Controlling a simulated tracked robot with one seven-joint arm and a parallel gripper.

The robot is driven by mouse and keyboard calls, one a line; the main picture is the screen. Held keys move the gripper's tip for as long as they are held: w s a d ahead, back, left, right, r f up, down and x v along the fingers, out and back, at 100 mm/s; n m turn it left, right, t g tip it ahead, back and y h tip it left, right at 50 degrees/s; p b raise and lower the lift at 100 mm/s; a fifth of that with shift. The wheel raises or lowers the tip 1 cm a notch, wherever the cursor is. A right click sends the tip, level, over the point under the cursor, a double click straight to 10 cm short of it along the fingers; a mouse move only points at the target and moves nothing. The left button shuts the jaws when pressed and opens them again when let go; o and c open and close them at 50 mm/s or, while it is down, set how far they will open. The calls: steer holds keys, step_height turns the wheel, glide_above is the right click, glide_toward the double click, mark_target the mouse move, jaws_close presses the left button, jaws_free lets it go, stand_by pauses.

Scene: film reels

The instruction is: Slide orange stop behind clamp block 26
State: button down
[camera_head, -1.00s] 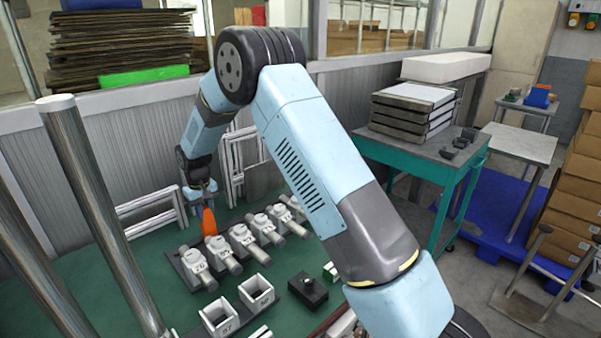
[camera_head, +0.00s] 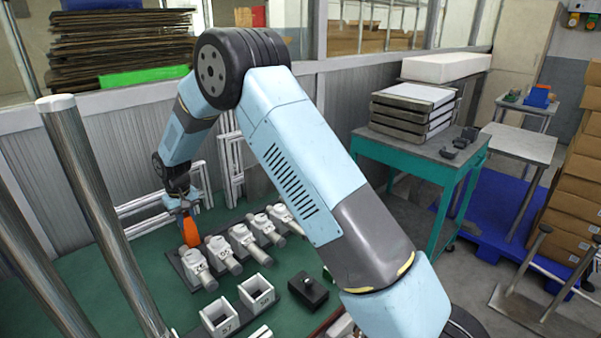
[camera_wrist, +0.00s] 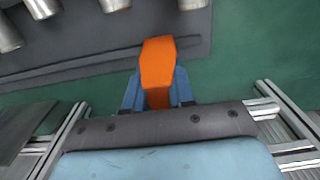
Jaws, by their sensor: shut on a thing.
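The orange stop (camera_head: 191,231) is an orange tapered block held upright in my gripper (camera_head: 184,211). It also shows in the wrist view (camera_wrist: 158,62), between the blue fingers of my gripper (camera_wrist: 158,92), which is shut on it. Clamp block 26 (camera_head: 196,262) is a white block with a grey cylinder, at the left end of the clamp row. The stop hangs just behind this block, near the back edge of the dark base plate (camera_wrist: 100,62). I cannot tell whether its lower end touches the plate or the block.
More numbered clamp blocks (camera_head: 242,236) stand in a row to the right of block 26. White open boxes (camera_head: 257,292) marked 57 and 58 and a black block (camera_head: 308,290) stand in front. White frames (camera_head: 230,165) lean at the back wall.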

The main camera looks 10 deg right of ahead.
steer(key=shift+s+a+r, duration=0.1)
steer(key=shift+s+a, duration=0.35)
steer(key=shift+a, duration=0.45)
steer(key=shift+s+a, duration=0.45)
steer(key=shift+a, duration=0.4)
steer(key=c, duration=1.4)
jaws_free()
steer(key=shift+s+a, duration=0.1)
steer(key=o, duration=0.5)
steer(key=shift+o, duration=0.2)
